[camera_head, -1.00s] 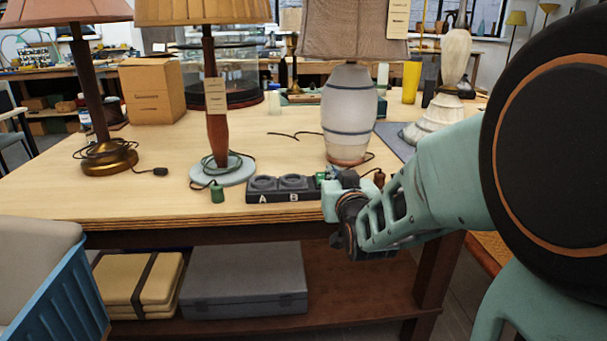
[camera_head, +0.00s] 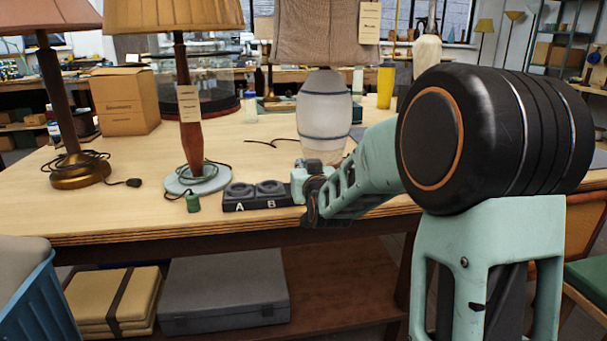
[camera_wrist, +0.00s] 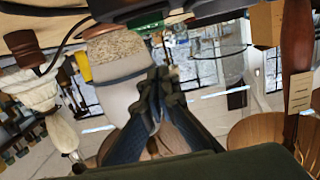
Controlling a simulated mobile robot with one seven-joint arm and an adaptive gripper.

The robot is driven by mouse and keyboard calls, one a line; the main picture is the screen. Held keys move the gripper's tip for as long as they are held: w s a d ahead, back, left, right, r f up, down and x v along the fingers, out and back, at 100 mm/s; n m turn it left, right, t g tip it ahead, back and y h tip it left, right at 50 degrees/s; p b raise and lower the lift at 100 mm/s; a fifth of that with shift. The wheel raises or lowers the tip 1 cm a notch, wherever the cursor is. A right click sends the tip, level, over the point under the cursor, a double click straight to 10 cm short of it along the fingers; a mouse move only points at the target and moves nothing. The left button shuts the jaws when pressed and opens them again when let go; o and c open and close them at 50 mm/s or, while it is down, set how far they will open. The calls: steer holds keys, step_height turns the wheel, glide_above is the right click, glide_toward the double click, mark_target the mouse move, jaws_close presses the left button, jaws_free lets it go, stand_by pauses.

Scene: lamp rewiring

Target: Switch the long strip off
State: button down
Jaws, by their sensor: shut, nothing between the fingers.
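The long strip (camera_head: 255,196) is a black socket strip with round sockets marked A and B, near the front edge of the workbench. My gripper (camera_head: 308,172) is at its right end in the head view and hides that end. The strip shows dark along the top of the wrist view (camera_wrist: 120,10), with a small green part (camera_wrist: 146,26) at its edge. In the wrist view my gripper (camera_wrist: 163,76) is shut and empty, its tips below the green part in the picture. I cannot tell whether the tips touch the strip or how its switch stands.
A lamp with a pale ribbed base (camera_head: 324,110) stands behind my gripper. A lamp with a wooden stem (camera_head: 190,110) and one with a brass foot (camera_head: 80,172) stand left. The bench front edge (camera_head: 140,232) is close.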

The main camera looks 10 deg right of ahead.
steer(key=shift+w+f+b, duration=0.2)
steer(key=shift+f+b, duration=0.3)
steer(key=shift+f, duration=1.5)
steer(key=shift+f+b, duration=0.25)
steer(key=shift+b, duration=0.2)
steer(key=shift+w, duration=0.15)
steer(key=shift+r, duration=0.45)
steer(key=r, duration=0.1)
steer(key=r+p, duration=0.2)
steer(key=shift+w, duration=0.25)
steer(key=s+r+p, duration=0.1)
steer(key=s+r, duration=0.2)
steer(key=s, duration=0.6)
steer(key=shift+s+r, duration=0.2)
steer(key=shift+r, duration=0.1)
